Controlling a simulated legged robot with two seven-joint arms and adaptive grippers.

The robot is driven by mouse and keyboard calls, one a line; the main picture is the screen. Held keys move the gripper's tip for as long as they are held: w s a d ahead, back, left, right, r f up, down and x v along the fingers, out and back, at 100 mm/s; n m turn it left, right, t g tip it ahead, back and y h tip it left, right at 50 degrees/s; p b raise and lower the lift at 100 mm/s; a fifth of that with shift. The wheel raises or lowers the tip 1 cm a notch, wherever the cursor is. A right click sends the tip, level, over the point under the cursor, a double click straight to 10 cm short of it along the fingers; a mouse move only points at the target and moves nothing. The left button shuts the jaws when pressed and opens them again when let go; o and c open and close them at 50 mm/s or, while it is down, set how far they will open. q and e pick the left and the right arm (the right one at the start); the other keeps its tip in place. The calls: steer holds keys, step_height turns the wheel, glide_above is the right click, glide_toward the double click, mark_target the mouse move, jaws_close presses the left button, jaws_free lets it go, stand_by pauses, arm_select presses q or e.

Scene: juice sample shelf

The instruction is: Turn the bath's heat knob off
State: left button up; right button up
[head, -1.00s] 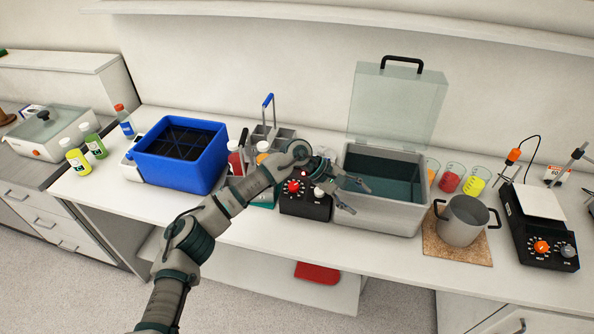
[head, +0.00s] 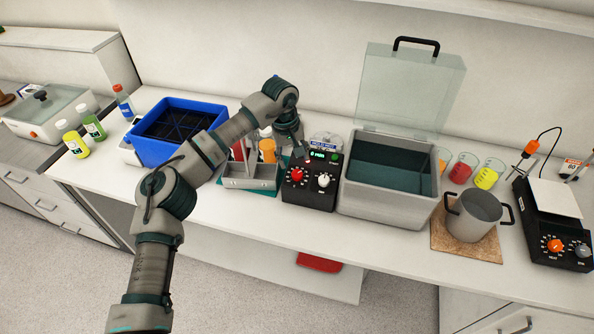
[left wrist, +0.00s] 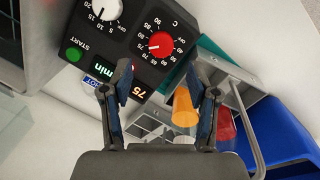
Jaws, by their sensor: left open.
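The bath (head: 386,192) is a grey tank of dark water with its clear lid (head: 411,92) standing open. The black control box (head: 324,193) on its left has a red heat knob (head: 297,174) and a white knob (head: 323,180). In the left wrist view the red knob (left wrist: 160,43) shows upside down with its pointer among the scale numbers, beside an orange "75" display (left wrist: 137,90). My left gripper (head: 292,152) is open and empty, pointing down just behind the box's left side. Its fingers (left wrist: 161,75) are apart from the knob. My right gripper is out of view.
A grey metal caddy (head: 249,182) with bottles stands left of the box, near my left gripper. A blue crate (head: 178,130) is further left. A pot (head: 473,216) on a cork mat, several coloured beakers and a hot plate (head: 550,222) stand at the right.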

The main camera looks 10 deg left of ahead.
mark_target(297, 172)
arm_select(q)
steer(key=f, duration=0.4)
steer(key=shift+w+d+f, duration=0.1)
steer(key=shift+d+f, duration=0.1)
steer(key=shift+f, duration=0.15)
steer(key=shift+w+d+f, duration=0.1)
steer(key=shift+f, duration=0.55)
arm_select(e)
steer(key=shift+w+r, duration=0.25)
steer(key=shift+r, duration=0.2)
arm_select(q)
jaws_close()
